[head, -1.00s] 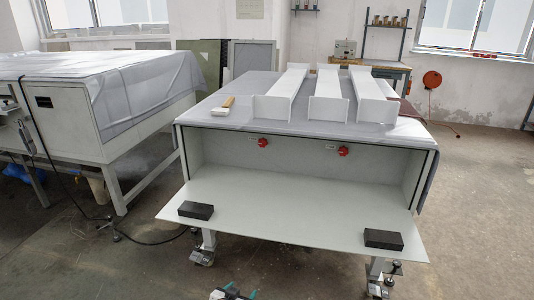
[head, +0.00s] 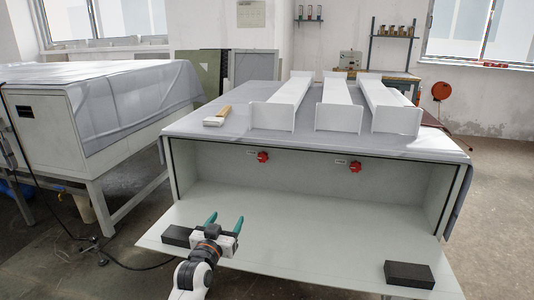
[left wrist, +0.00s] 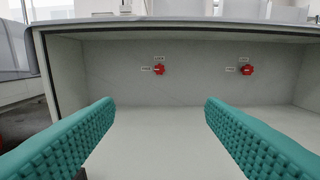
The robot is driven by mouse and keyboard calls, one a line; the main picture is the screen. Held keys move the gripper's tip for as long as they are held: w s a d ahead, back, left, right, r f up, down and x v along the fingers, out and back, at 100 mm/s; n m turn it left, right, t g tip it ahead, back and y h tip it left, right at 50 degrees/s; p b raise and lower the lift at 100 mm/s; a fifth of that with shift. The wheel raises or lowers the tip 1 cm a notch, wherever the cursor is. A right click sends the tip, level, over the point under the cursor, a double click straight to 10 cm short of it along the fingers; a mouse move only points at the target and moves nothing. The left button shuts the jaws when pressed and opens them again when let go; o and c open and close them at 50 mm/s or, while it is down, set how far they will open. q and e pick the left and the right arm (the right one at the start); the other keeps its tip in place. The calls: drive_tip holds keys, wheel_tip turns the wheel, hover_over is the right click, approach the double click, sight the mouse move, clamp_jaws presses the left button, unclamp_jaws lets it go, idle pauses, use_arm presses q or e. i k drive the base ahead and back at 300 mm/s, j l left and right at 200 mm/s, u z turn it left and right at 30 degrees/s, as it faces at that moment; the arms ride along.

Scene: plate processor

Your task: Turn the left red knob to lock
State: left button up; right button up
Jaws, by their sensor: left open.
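The left red knob (head: 263,157) is on the back wall of the open grey machine front, with small labels beside it. It also shows in the left wrist view (left wrist: 159,69), with one label above it and one to its left. The right red knob (head: 355,167) is on the same wall, and it also shows in the left wrist view (left wrist: 247,70). My left gripper (head: 226,220) is open and empty, with teal fingers pointing toward the back wall. It is over the lowered front panel, in front of and below the left knob, and apart from it. My right gripper is not in view.
The lowered front panel (head: 290,245) carries a black block (head: 178,235) near my left gripper and another black block (head: 409,274) at right. White channel pieces (head: 335,100) and a wood-handled brush (head: 217,116) lie on the draped top. The space before the knobs is clear.

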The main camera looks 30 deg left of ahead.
sight(263, 158)
drive_tip(key=i+j, duration=0.15)
drive_tip(key=i, duration=0.35)
drive_tip(key=i+j, duration=0.2)
drive_tip(key=i, duration=0.25)
